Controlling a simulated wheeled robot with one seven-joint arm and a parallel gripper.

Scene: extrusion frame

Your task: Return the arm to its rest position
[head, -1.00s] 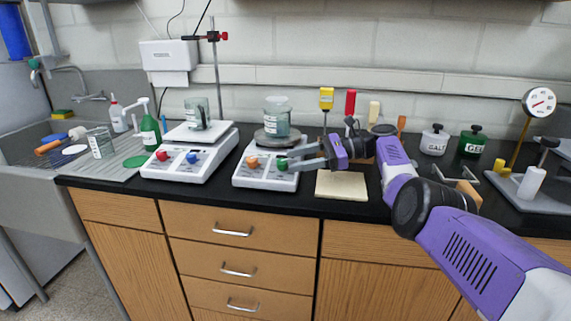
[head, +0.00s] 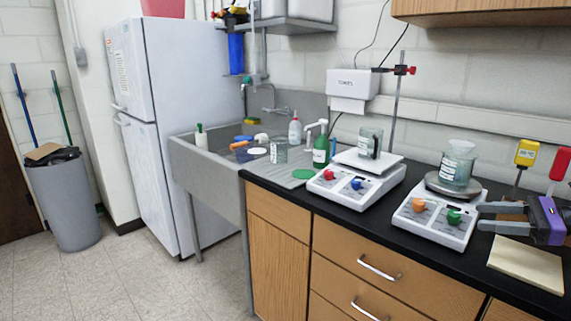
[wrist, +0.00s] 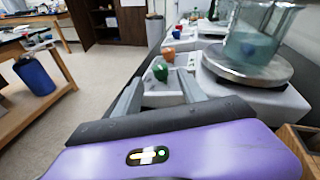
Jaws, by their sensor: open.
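My gripper (head: 484,217) is at the right edge of the head view, its two grey fingers apart and empty. It points left at the front right of the nearer hot plate (head: 426,230), close to the green knob (head: 454,216). The orange knob (head: 419,205) is to the left of the green one. In the wrist view the fingers reach toward the green knob (wrist: 161,72), with a gap between them. Whether a finger touches the plate's body cannot be told. Most of my arm is outside the head view.
A beaker (head: 457,163) of liquid stands on the nearer plate. A second hot plate (head: 355,187) with a beaker (head: 370,142) is to its left. A pale pad (head: 527,262) lies below my gripper. The sink (head: 215,165), fridge (head: 165,110) and bin (head: 65,200) are further left.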

